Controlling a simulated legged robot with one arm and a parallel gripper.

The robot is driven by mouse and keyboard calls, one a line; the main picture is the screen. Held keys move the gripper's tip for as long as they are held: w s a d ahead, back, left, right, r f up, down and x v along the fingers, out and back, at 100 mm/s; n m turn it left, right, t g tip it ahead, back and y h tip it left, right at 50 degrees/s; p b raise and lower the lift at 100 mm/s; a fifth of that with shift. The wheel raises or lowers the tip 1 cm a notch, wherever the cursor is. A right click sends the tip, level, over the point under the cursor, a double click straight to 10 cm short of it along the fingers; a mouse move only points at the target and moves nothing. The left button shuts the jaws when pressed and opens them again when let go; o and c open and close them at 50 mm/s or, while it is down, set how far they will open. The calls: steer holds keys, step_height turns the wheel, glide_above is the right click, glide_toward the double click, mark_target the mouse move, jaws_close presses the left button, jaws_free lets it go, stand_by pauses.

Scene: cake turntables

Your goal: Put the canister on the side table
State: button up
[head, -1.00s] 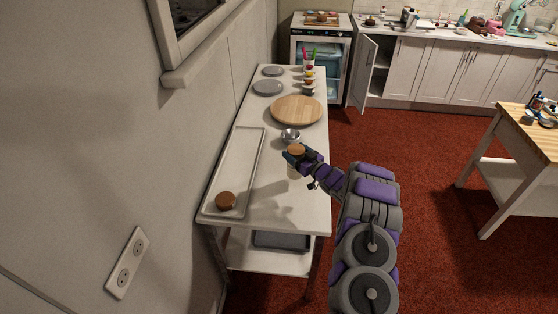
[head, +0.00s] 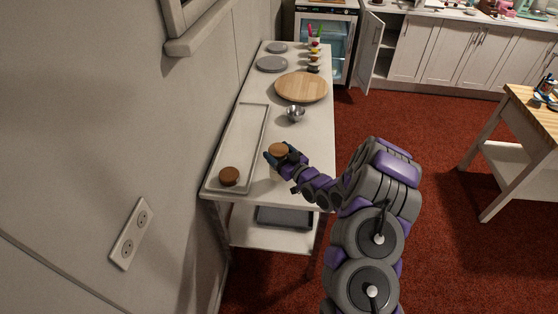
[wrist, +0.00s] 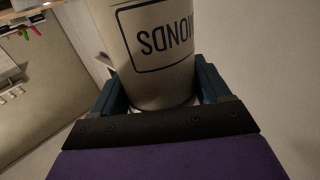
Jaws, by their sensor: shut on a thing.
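The canister is pale with dark boxed lettering that reads upside down in the wrist view (wrist: 160,60). In the head view its round brown lid (head: 279,149) shows, with most of its body hidden. My gripper (head: 281,157) is shut on the canister, with a finger on each side of it in the wrist view (wrist: 160,90). It holds the canister over the near part of a long white table (head: 265,191) along the wall, right of a shallow tray. I cannot tell whether its base touches the tabletop. A wood-topped table (head: 525,105) stands apart at the right.
A pale rectangular tray (head: 258,122) holds a second brown-lidded item (head: 229,175) at its near end. A metal bowl (head: 295,114), round wooden board (head: 302,87), grey discs (head: 272,64) and small stacked items (head: 314,57) stand farther back. Red carpet is open between the tables.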

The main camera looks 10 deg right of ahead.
step_height(320, 180, down, 3)
steer(key=shift+f+b, duration=0.1)
steer(key=shift+b, duration=0.35)
steer(key=shift+d+f, duration=0.1)
steer(key=shift+f, duration=0.15)
steer(key=shift+d+r, duration=0.1)
steer(key=shift+d, duration=0.15)
steer(key=o, duration=1.7)
steer(key=shift+a, duration=0.25)
steer(key=shift+d, duration=0.1)
